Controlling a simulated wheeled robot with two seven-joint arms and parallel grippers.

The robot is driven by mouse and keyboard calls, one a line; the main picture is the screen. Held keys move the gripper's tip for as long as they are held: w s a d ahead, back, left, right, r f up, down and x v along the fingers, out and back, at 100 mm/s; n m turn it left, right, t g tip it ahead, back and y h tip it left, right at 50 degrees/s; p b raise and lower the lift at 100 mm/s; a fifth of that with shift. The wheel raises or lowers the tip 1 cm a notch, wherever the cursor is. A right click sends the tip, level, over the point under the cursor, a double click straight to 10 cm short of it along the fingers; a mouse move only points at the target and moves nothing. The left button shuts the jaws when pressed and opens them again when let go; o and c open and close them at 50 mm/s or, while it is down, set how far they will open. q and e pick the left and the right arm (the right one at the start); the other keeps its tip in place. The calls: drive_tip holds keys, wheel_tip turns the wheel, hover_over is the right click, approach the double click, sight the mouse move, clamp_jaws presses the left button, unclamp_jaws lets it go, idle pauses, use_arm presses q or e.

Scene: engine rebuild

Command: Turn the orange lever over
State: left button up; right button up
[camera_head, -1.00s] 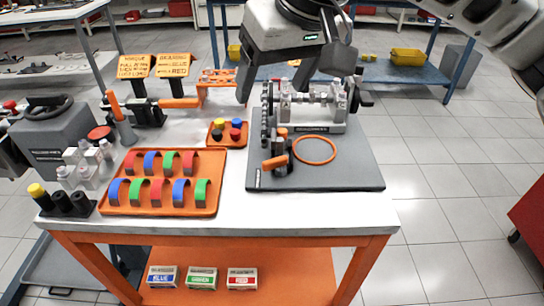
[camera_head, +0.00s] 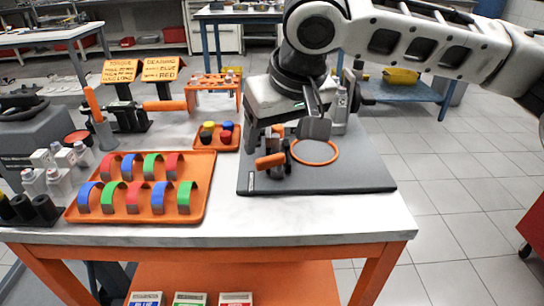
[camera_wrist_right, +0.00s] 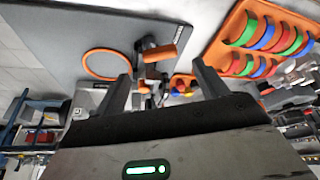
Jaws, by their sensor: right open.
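The orange lever (camera_head: 270,161) is a short orange handle on a dark upright fixture near the front left of the grey mat (camera_head: 350,180). It also shows in the right wrist view as an orange cylinder (camera_wrist_right: 160,53). My right gripper (camera_head: 284,130) is open, above and just behind the lever, with its fingers spread to either side. In the wrist view its fingers (camera_wrist_right: 165,78) are apart, and the lever lies beyond their tips. No contact shows. The engine part behind is mostly hidden by my right arm. My left gripper is not in view.
An orange ring (camera_head: 315,151) lies flat on the mat beside the lever fixture. An orange tray (camera_head: 140,216) of coloured half-shells and a small tray (camera_head: 229,145) of coloured caps stand to the left.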

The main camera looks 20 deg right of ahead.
sight(271, 157)
drive_tip(key=x, duration=0.5)
drive_tip(key=shift+b, duration=0.35)
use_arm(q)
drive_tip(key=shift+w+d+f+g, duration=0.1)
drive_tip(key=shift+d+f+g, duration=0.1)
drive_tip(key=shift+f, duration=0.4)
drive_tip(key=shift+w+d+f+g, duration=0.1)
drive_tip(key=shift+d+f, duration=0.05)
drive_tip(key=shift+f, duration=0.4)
use_arm(e)
drive_tip(key=shift+w+f, duration=0.1)
drive_tip(key=shift+f, duration=0.15)
